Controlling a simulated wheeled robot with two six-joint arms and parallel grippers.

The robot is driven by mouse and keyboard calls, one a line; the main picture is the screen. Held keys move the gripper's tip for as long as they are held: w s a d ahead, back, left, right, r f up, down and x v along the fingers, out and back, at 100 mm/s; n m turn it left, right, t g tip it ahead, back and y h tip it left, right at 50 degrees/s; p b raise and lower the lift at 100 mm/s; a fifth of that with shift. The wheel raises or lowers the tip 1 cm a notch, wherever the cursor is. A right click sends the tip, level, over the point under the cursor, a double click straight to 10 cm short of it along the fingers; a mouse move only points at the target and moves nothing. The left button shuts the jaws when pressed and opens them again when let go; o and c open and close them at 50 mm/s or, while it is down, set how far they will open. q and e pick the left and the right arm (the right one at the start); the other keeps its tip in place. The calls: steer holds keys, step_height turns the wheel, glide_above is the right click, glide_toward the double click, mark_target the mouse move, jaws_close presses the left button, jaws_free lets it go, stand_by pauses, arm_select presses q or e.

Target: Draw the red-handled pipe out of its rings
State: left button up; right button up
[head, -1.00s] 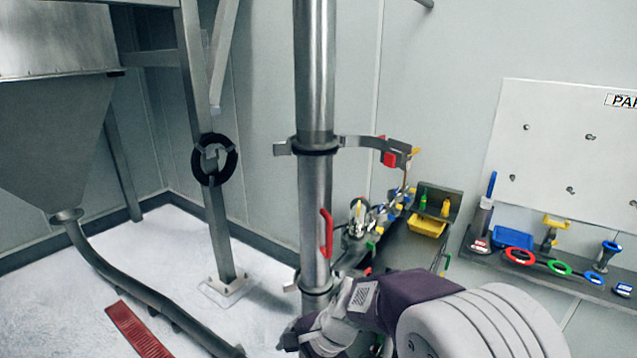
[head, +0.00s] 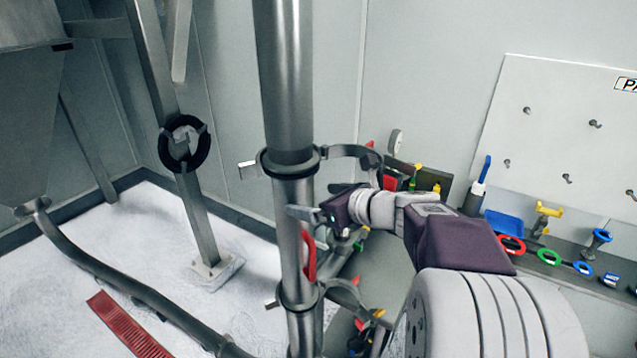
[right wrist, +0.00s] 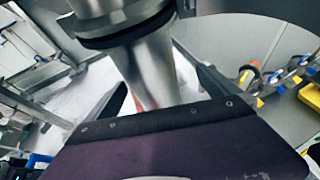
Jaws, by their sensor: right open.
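The upright steel pipe (head: 285,100) stands in the middle of the head view, with its red handle (head: 309,257) low on its right side. An upper ring (head: 290,165) and a lower ring (head: 298,303) sit around it; I cannot tell whether they are fastened. My right gripper (head: 318,204) is open at the pipe, just above the handle and below the upper ring. In the right wrist view the pipe (right wrist: 152,68) shows between the spread fingers, with a bit of red low beside it. Contact is unclear. My left gripper is out of view.
A curved bracket (head: 345,150) reaches right from the upper ring. A shelf of coloured parts and a pegboard (head: 560,130) are at the right. A steel frame post (head: 160,90) with a black ring (head: 184,144) stands left. A red grate (head: 128,325) lies on the white floor.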

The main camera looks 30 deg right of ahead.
mark_target(303, 202)
steer(key=a, duration=0.1)
steer(key=s+a, duration=0.1)
steer(key=a+r, duration=0.1)
steer(key=shift+s, duration=0.35)
steer(key=w+f, duration=0.1)
steer(key=w, duration=0.1)
steer(key=w+f, duration=0.1)
steer(key=w, duration=0.1)
steer(key=w+f, duration=0.1)
steer(key=w, duration=0.2)
steer(key=shift+d+f, duration=0.15)
steer(key=shift+d, duration=0.05)
steer(key=shift+s+a+r, duration=0.3)
steer(key=shift+s+r, duration=0.05)
steer(key=shift+s, duration=0.35)
steer(key=shift+s+a+r, duration=0.1)
steer(key=shift+s+a, duration=0.05)
steer(key=shift+c, duration=1.2)
steer(key=shift+w+d+f, duration=0.2)
steer(key=shift+w+d, duration=0.1)
steer(key=c, duration=1.5)
steer(key=shift+r, duration=0.15)
steer(key=shift+c, duration=1.2)
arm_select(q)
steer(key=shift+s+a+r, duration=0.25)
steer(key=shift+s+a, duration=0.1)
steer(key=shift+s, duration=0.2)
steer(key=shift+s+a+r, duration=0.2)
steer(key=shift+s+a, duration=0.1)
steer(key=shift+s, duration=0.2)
